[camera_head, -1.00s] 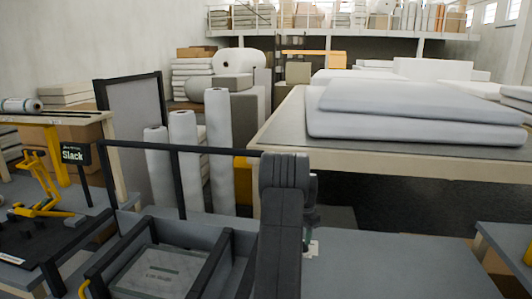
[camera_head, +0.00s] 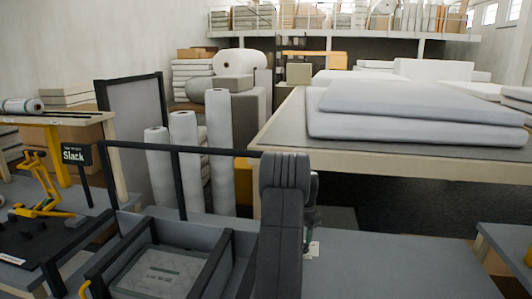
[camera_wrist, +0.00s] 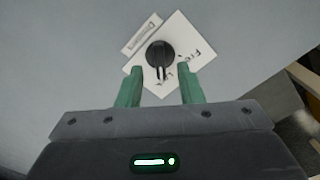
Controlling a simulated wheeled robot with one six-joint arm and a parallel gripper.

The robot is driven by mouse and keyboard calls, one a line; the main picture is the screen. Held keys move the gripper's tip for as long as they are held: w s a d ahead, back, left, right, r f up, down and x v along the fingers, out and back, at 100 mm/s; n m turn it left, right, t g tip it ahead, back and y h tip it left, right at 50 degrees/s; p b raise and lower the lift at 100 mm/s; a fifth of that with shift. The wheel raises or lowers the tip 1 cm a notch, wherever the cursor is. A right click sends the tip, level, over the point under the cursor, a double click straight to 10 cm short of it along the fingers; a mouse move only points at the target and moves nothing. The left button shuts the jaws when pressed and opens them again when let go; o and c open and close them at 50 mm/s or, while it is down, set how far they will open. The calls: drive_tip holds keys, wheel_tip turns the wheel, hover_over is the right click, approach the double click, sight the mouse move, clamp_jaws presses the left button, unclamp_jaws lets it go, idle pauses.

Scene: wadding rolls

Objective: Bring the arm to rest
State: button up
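My arm, dark grey, stands upright in the lower middle of the head view. Most of my gripper is hidden behind it there. In the wrist view my gripper (camera_wrist: 160,85) shows two green fingers set well apart, with nothing held between them. Ahead of the fingertips is a round black knob (camera_wrist: 160,54) with a pointer. It is on a white card (camera_wrist: 182,58) with handwriting that I cannot read fully. A smaller label (camera_wrist: 142,34) lies beside the card. The grey surface (camera_wrist: 60,60) surrounds them.
A grey bench top (camera_head: 390,268) spreads right of my arm. A raised table (camera_head: 370,160) with flat wadding sheets (camera_head: 410,112) stands behind. White rolls (camera_head: 219,150) stand upright at centre left. A black-framed bin (camera_head: 160,270) and a "Slack" sign (camera_head: 74,154) are at left.

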wheel_tip(320, 180, up, 11)
wheel_tip(320, 180, down, 14)
drive_tip(key=shift+f, duration=0.25)
drive_tip(key=n, duration=0.4)
drive_tip(key=shift+p, duration=0.35)
drive_tip(key=shift+s+d+n+p, duration=0.1)
drive_tip(key=shift+n+p, duration=0.2)
drive_tip(key=shift+n, duration=1.8)
